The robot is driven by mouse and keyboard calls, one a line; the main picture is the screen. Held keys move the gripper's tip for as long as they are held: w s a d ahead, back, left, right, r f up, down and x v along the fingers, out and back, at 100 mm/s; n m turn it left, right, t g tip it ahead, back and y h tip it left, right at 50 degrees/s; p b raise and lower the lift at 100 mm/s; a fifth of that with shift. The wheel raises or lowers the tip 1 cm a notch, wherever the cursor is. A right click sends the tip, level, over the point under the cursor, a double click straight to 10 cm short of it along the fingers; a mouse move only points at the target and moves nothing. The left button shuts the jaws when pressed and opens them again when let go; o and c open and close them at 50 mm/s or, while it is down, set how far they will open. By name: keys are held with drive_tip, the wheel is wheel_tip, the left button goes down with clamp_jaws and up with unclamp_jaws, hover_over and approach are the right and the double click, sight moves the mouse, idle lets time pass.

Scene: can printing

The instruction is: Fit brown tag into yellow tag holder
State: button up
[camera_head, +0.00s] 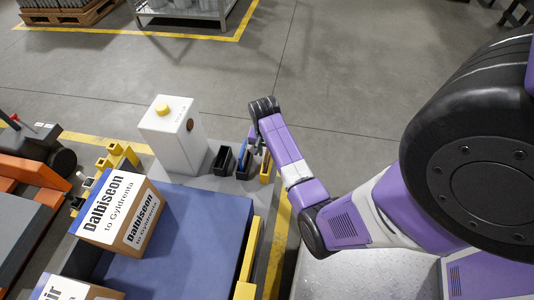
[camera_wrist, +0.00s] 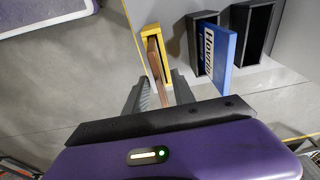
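The yellow tag holder (camera_wrist: 147,42) stands upright at the end of a row of holders in the wrist view; it also shows in the head view (camera_head: 265,174). The thin brown tag (camera_wrist: 155,60) stands in the yellow holder, its near end sticking out toward my gripper. How deep it sits is hidden. My gripper (camera_wrist: 162,92) is right at the holder, one finger on each side of the tag's near end. The fingers look apart, with small gaps beside the tag. In the head view my gripper (camera_head: 255,146) hides the tag.
Two dark holders stand beside the yellow one; the nearer has a blue tag (camera_wrist: 219,58) in it, the farther (camera_wrist: 259,30) looks empty. A white box with a yellow button (camera_head: 172,137) stands to the left. A carton (camera_head: 117,212) lies on the blue surface (camera_head: 185,245).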

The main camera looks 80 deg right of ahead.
wheel_tip(320, 180, up, 11)
drive_tip(key=a+p, duration=0.2)
drive_tip(key=s+a+f+n+t+h, duration=0.1)
drive_tip(key=a+n+t, duration=0.35)
drive_tip(key=a, duration=0.35)
drive_tip(key=s+a+f+n+t+h, duration=0.1)
drive_tip(key=s+a+n+t+h, duration=0.15)
drive_tip(key=a+n, duration=0.5)
drive_tip(key=s+a+r+n+t+y, duration=0.2)
drive_tip(key=s+a+r+t, duration=0.1)
drive_tip(key=a+r, duration=0.6)
drive_tip(key=s+a+r+n+t+y, duration=0.3)
drive_tip(key=s+a+r+t, duration=0.1)
drive_tip(key=a+r, duration=0.5)
wheel_tip(320, 180, up, 3)
drive_tip(key=shift+s+f+t, duration=0.2)
drive_tip(key=shift+s+t, duration=0.1)
drive_tip(key=shift+t, duration=0.1)
drive_tip(key=shift+a+r+p, duration=0.1)
drive_tip(key=shift+p, duration=0.2)
wheel_tip(320, 180, up, 7)
drive_tip(key=p, duration=0.7)
